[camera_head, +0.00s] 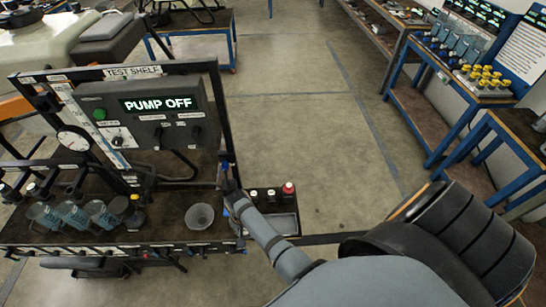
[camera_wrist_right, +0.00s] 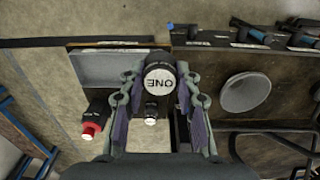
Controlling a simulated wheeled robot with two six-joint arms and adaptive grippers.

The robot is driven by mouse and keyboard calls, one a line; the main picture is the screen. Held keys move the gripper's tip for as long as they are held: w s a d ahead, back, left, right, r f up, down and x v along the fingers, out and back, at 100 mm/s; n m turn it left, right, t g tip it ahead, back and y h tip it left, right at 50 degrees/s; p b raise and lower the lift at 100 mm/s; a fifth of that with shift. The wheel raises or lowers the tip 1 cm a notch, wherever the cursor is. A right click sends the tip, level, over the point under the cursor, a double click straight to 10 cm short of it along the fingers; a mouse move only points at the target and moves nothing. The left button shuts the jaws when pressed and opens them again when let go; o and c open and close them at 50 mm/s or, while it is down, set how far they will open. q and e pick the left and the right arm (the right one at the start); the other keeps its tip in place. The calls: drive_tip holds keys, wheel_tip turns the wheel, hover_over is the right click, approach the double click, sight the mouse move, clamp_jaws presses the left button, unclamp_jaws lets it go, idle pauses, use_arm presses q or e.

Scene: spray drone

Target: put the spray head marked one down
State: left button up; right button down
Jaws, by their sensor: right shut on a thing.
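My right gripper (camera_wrist_right: 163,98) is shut on the spray head marked one (camera_wrist_right: 159,76), a dark round piece whose white top label reads ONE, upside down in the right wrist view. The fingers lie on both sides of it. In the head view the right gripper (camera_head: 230,180) is at the right end of the test shelf (camera_head: 170,232), by the frame's upright post; the spray head is hard to make out there. Whether it touches a surface below cannot be told. My left gripper is not in view.
A side ledge holds a shallow grey tray (camera_wrist_right: 105,68), a red-capped item (camera_wrist_right: 92,125) and a small white-topped one (camera_wrist_right: 151,120). A round dish (camera_head: 200,216) lies left of the gripper. Several clear cups (camera_head: 75,212) stand further left. The panel (camera_head: 145,110) reads PUMP OFF.

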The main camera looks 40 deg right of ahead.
drive_tip(key=w+d+f+b, duration=0.2)
drive_tip(key=d+f+b, duration=0.7)
drive_tip(key=d+b, duration=0.4)
drive_tip(key=shift+w+f+b, duration=0.15)
drive_tip(key=shift+w+b, duration=0.05)
drive_tip(key=shift+b, duration=0.3)
drive_tip(key=f+b, duration=0.4)
drive_tip(key=b, duration=0.1)
drive_tip(key=shift+d+f, duration=0.15)
drive_tip(key=shift+d, duration=0.2)
drive_tip(key=shift+r, duration=0.25)
drive_tip(key=c, duration=1)
unclamp_jaws()
drive_tip(key=shift+f, duration=0.15)
drive_tip(key=shift+o, duration=0.2)
